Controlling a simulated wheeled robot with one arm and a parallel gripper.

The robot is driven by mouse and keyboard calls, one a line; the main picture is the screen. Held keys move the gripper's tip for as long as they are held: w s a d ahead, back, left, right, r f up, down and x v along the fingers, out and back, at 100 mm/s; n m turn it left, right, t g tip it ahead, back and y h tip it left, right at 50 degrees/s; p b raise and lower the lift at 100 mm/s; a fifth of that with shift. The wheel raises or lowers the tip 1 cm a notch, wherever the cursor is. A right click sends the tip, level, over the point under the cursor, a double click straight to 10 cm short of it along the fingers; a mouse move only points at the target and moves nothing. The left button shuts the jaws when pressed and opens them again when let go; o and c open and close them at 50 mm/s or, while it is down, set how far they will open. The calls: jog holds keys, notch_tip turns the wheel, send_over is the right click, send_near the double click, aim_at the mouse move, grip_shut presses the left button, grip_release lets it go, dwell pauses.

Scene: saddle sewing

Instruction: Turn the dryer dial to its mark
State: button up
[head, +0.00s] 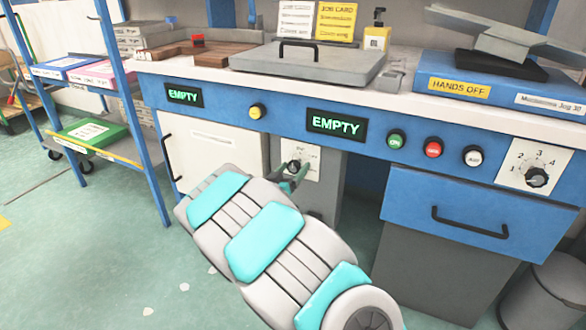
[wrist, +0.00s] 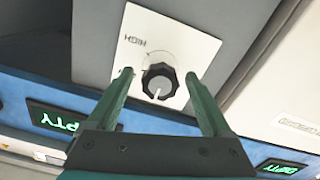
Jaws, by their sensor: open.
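A dark round dial (wrist: 160,82) with a ribbed edge and a pale pointer line sits on a white plate (wrist: 185,35) in the wrist view. The plate reads HIGH, upside down; other lettering is partly hidden. The pointer line points toward the bottom of that picture. My gripper (wrist: 158,74) is open, its two green fingers on either side of the dial. I cannot tell whether they touch it. In the head view the dial (head: 294,166) shows on a grey unit under the counter, partly hidden by my gripper (head: 296,178).
Another dial (head: 537,178), numbered, sits at the counter's right end. Green, red and white buttons and two EMPTY displays (head: 336,125) line the blue front. A blue drawer (head: 470,215) is right of my arm, a white cabinet door (head: 212,155) left. A shelf rack (head: 125,95) stands far left.

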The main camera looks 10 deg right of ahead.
grip_shut()
dwell(0.8)
jog(key=shift+f+m+b, duration=0.1)
jog(key=shift+m+b, duration=0.3)
jog(key=shift+b, duration=0.15)
jog(key=m+b, duration=0.2)
jog(key=b, duration=0.1)
jog(key=shift+f+m, duration=0.2)
jog(key=shift+m, duration=0.2)
jog(key=m+b, duration=0.4)
jog(key=b, duration=0.1)
jog(key=m+b, duration=0.3)
jog(key=m, duration=0.1)
jog(key=shift+r, duration=0.35)
